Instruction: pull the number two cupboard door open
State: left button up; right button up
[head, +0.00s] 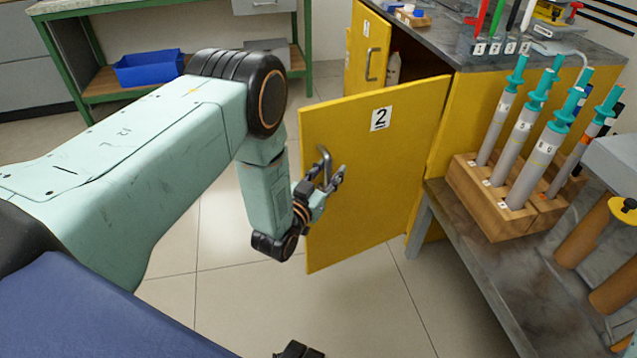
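The number two cupboard door (375,190) is a yellow panel with a white "2" label (381,118). It stands swung well out from the cupboard, its free edge to the left. Its grey bar handle (323,160) is near that free edge. My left gripper (330,186) is at the handle, its fingers around the lower part of the bar; it looks shut on it. The fingers partly hide the lower end of the handle.
Another yellow door (367,50) with its own handle is behind, with a pale bottle (393,69) beside it. A wooden block (490,205) holding teal-topped tools stands on a grey bench (455,225) at right. Floor left of and below the door is clear.

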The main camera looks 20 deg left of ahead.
pick_arm(q)
jog(key=s, duration=1.1)
jog(key=shift+s+a, duration=0.15)
jog(key=shift+a, duration=0.25)
jog(key=s+f+n+g+p, duration=0.1)
jog(key=s+f+g+p, duration=0.1)
jog(key=s+f+g, duration=1)
jog(key=s+d+r+g+p, duration=0.1)
jog(key=s+r+g+p, duration=0.1)
jog(key=s, duration=0.7)
jog(key=s+d+r+g+y+p, duration=0.1)
jog(key=s+r+g, duration=0.3)
jog(key=s, duration=0.6)
jog(key=shift+s+p, duration=0.15)
jog(key=shift+p, duration=0.5)
